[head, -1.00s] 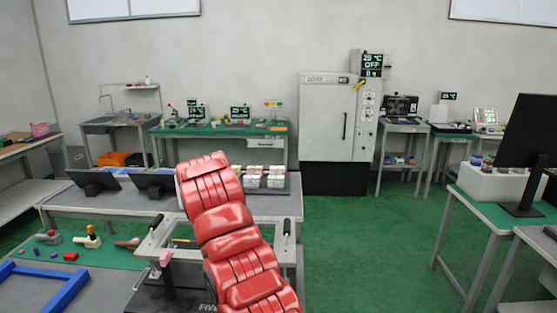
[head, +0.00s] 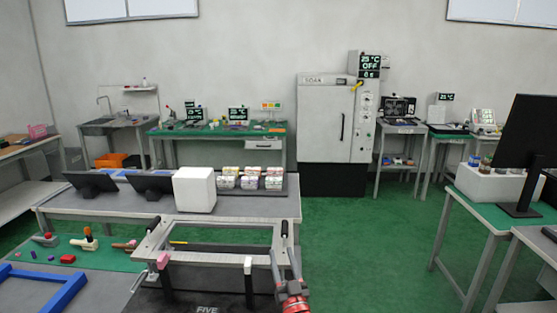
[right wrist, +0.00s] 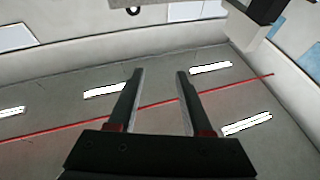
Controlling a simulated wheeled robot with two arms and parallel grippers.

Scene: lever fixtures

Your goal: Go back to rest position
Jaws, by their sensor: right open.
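My right gripper (head: 288,256) is low in the head view, right of centre, at the right end of the grey lever fixture (head: 205,257). Its two fingers point up, and part of my red arm shows below them. In the right wrist view the fingers of my right gripper (right wrist: 160,73) stand apart with nothing between them. Behind them is only grey wall or ceiling with white lights and a red line. My left gripper is not in view.
A white box (head: 195,190) and two dark screens stand on the grey table behind the fixture. A blue frame (head: 62,298) and small parts lie at the left. A table with a black monitor (head: 527,150) is at the right. Green floor (head: 375,250) is open between.

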